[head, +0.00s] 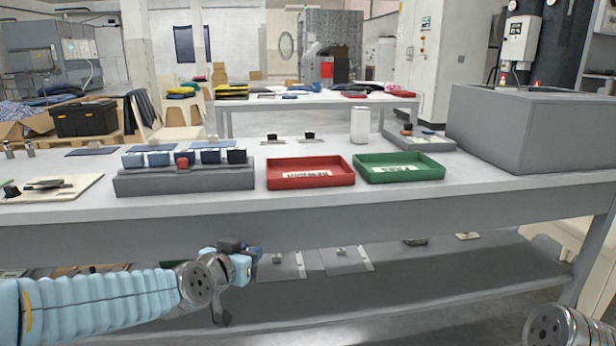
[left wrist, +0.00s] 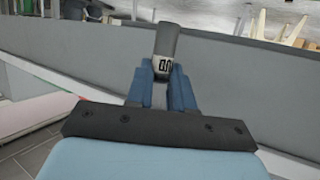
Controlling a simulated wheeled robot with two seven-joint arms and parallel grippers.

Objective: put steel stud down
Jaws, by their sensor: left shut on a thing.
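My left gripper (head: 246,261) is in front of the table's front edge, below the tabletop level in the head view. In the left wrist view its two blue fingers (left wrist: 163,82) are shut on a grey cylinder, the steel stud (left wrist: 167,43), which has a small black-and-white label. The stud sticks out past the fingertips; its lower end is hidden between them. In the head view a dark piece (head: 231,244) shows at the gripper, too small to make out clearly. Only a round joint of my right arm shows at the lower right; its gripper is out of view.
On the table (head: 420,208) stand a grey block rack (head: 184,181), a red tray (head: 310,172), a green tray (head: 399,167), a white cup (head: 360,126) and a large grey box (head: 535,128). A lower shelf (head: 420,290) holds several flat plates. The tabletop's front strip is clear.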

